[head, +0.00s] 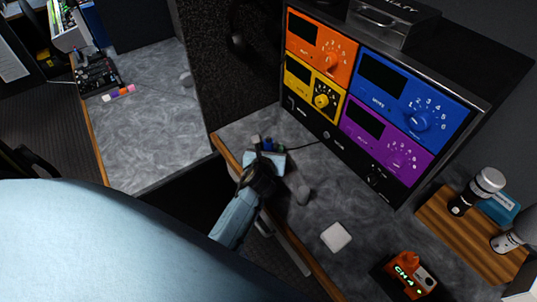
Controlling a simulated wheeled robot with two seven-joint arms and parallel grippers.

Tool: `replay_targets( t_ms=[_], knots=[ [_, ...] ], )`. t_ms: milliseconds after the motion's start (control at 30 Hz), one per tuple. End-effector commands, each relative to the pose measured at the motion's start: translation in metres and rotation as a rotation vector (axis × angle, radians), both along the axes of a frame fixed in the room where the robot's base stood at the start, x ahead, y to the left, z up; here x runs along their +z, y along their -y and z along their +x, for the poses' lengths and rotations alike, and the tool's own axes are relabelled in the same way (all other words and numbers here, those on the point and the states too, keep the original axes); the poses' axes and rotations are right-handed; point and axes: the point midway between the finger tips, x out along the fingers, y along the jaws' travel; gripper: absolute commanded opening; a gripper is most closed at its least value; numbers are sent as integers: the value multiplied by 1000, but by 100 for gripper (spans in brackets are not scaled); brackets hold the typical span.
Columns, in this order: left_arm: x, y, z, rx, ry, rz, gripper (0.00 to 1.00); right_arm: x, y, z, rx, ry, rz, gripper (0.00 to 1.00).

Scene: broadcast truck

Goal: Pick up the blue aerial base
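A small dark blue piece (268,144), which looks like the blue aerial base, stands near the left end of the grey worktop, beside other small dark pieces. One gripper (264,158) of mine is at this spot, its light blue and black arm coming from the lower left; I take it as my left. Its fingers are close to the blue piece and partly hide it. I cannot tell whether they touch or grip it. My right gripper is not in view.
A rack with orange, yellow, blue and purple panels (365,95) stands behind the worktop. A grey mouse-like object (302,192), a white square (336,236) and an orange device (408,277) lie to the right. A wooden board (462,238) holds microphones.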

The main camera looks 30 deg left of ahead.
Motion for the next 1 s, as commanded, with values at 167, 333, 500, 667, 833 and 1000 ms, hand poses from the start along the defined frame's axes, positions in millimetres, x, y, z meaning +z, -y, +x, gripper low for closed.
replay_targets(
  t_ms=[167,333,500,667,833,1000],
  knots=[
    [0,0,0,0,0,0,28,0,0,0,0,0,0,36],
    [0,0,0,0,-1,0,6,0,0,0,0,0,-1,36],
    [1,0,0,-1,3,0,0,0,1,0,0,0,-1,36],
    [2,0,0,-1,3,1,0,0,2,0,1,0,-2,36],
    [19,-1,1,-2,6,4,0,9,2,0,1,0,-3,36],
    [55,-1,1,-3,6,6,0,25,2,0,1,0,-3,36]
  ],
)
